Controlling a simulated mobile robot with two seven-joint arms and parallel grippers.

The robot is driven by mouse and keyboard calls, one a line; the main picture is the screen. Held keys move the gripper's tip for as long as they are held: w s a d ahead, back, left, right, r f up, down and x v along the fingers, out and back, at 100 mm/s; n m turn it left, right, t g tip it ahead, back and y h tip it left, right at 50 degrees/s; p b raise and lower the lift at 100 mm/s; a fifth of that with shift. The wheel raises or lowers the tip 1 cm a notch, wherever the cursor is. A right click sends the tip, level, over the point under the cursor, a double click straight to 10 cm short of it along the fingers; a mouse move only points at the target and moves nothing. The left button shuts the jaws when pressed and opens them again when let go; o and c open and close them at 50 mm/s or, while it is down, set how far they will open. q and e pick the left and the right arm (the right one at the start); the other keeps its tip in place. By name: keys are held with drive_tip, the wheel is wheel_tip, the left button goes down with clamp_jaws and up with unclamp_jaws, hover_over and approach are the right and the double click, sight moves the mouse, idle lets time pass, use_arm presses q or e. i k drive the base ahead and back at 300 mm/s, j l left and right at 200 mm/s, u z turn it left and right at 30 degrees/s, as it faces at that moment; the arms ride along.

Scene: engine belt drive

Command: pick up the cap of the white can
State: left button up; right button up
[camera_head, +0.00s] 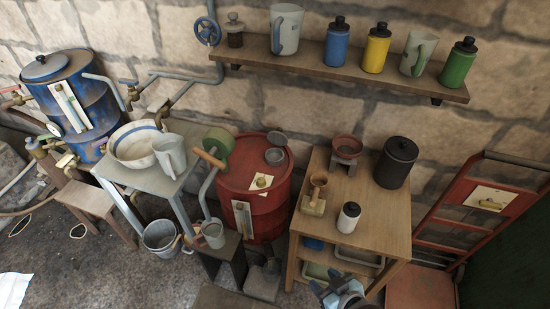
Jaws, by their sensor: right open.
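The white can (348,222) stands upright on the wooden table at the lower right, near the table's front part. Its dark cap (351,209) sits on top of the can. My right gripper (338,287) comes in at the bottom edge, in front of the wooden table and below the can in the picture. It is open, apart from the can and cap, and only partly in view. My left gripper is not in view.
The wooden table (385,232) also bears a black canister (396,163), a reddish bowl (346,147) and a small wooden-handled tool (316,192). A red drum (240,178) stands to its left, a red hand truck (452,228) to its right. A shelf (300,60) hangs above.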

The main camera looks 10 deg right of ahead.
sight(352, 210)
drive_tip(key=z, duration=0.35)
drive_tip(key=l+z, duration=0.15)
drive_tip(key=z, duration=0.55)
